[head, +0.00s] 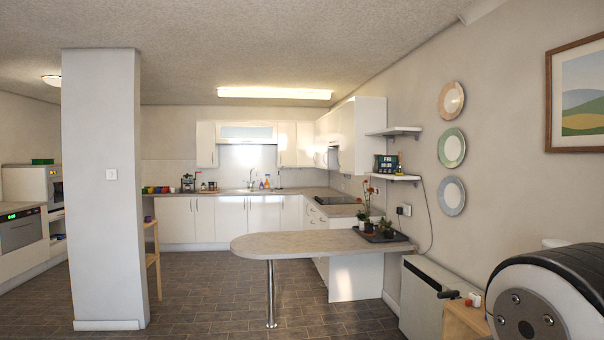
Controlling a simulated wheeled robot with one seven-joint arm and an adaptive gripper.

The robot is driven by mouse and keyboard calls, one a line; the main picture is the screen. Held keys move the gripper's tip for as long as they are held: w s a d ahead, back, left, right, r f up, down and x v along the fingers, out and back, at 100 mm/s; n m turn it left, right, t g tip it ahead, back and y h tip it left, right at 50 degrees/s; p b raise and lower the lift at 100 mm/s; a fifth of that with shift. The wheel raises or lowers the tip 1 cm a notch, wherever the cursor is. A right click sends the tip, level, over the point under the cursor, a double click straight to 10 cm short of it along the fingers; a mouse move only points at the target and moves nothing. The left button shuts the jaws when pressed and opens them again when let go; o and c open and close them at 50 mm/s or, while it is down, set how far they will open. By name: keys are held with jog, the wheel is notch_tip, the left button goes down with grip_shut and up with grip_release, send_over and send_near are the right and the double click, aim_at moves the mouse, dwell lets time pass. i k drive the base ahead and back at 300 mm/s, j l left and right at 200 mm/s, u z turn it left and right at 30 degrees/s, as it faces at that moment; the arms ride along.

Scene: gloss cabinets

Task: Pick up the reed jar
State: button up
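I cannot pick out a reed jar with certainty in the head view. A small yellowish bottle-like item (400,170) stands on the lower wall shelf (397,178), too small to tell whether it is a reed jar. My gripper is not in view. A large rounded black and white part of my own arm fills the lower right corner and hides what is behind it.
A white pillar (103,190) stands at left, with a wooden stool (153,258) beside it. A heater (424,296) and a wooden cabinet (462,322) line the right wall. A metal leg (270,292) supports the peninsula. Open tiled floor lies in front.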

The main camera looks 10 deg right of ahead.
aim_at(399, 170)
jog(key=i+l+z, duration=0.1)
jog(key=i, duration=1.6)
jog(key=i+z, duration=0.15)
jog(key=i, duration=0.7)
jog(key=i+z, duration=0.1)
jog(key=i, duration=0.7)
jog(key=i+j, duration=0.2)
jog(key=i, duration=0.65)
jog(key=l+z, duration=0.05)
